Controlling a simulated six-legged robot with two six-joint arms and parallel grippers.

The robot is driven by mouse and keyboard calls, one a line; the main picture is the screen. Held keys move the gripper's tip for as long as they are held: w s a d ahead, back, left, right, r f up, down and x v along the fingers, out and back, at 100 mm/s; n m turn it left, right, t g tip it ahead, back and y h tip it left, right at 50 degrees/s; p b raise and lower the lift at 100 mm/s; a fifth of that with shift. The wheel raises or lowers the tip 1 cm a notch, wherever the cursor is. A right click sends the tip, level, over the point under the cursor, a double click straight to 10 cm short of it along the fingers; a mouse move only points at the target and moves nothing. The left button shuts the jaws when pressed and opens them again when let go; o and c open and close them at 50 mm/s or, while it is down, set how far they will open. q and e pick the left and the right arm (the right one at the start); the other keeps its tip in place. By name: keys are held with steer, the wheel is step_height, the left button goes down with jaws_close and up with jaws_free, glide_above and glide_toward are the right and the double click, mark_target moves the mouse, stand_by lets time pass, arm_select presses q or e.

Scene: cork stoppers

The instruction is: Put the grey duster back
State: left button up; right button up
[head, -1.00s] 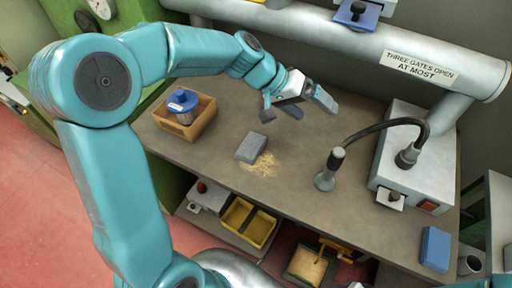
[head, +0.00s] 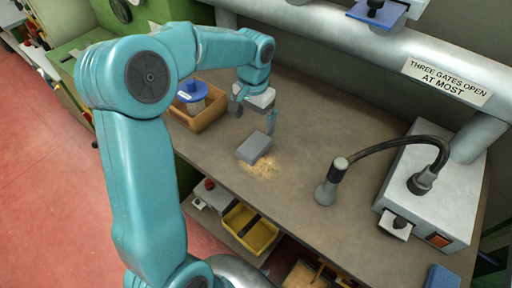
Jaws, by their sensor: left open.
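The grey duster (head: 254,147) is a small grey block lying on the brown bench top (head: 300,125). My left gripper (head: 254,124) points down just behind and above the duster. Its jaws are open, with one finger on each side and nothing between them. I cannot tell whether a finger touches the duster. My right gripper is not in view.
A wooden box (head: 205,117) with a blue-topped canister (head: 191,93) stands left of the duster. A gooseneck lamp (head: 327,190) and a grey machine (head: 437,185) stand to the right. A blue block (head: 442,277) lies at the lower right.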

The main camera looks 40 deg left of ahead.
arm_select(q)
glide_above(254, 145)
steer(key=f, duration=0.5)
steer(key=shift+w+a, duration=0.1)
steer(key=shift+a, duration=0.1)
steer(key=shift+d+f, duration=0.2)
steer(key=shift+f, duration=0.25)
step_height(254, 145, down, 4)
steer(key=shift+f+p, duration=0.1)
steer(key=shift+p, duration=0.25)
steer(key=shift+f, duration=0.2)
steer(key=c, duration=1.2)
steer(key=shift+r, duration=0.1)
step_height(254, 145, up, 20)
steer(key=shift+f, duration=0.1)
